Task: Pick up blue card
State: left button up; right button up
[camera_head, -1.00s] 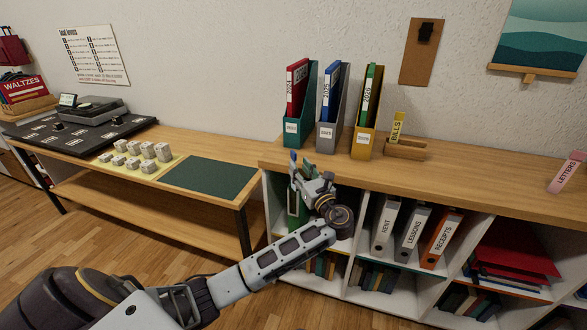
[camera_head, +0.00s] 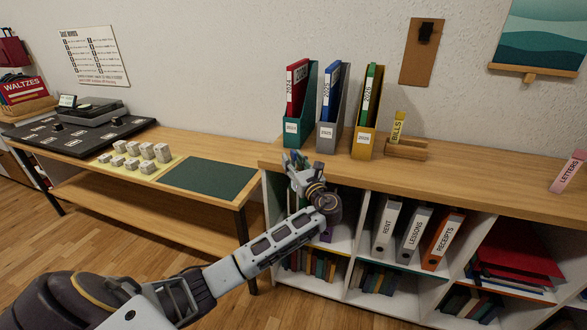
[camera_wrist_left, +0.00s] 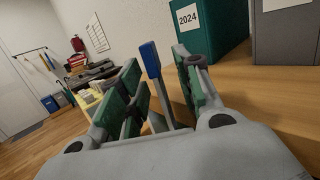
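A narrow blue upright piece (camera_wrist_left: 151,60), seen nearly edge-on and probably the blue card, stands between the fingers of my left gripper in the left wrist view. My left gripper (camera_wrist_left: 160,85) has green-padded fingers spread apart, with a visible gap to the right of the blue piece. I cannot tell whether the left finger touches it. In the head view the left gripper (camera_head: 292,160) is at the shelf top's front left edge, before the 2024 file holder (camera_head: 299,105); the blue card is hard to make out there. My right gripper is not in view.
Grey (camera_head: 331,108) and yellow (camera_head: 366,112) file holders stand beside the 2024 one. A yellow BILLS card (camera_head: 398,127) stands in a wooden holder (camera_head: 405,150). A pink LETTERS card (camera_head: 567,172) is at right. A low table with a green mat (camera_head: 210,176) stands left.

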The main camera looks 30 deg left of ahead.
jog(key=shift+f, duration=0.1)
pick_arm(q)
grip_shut()
jog(key=shift+r, duration=0.1)
dwell(0.3)
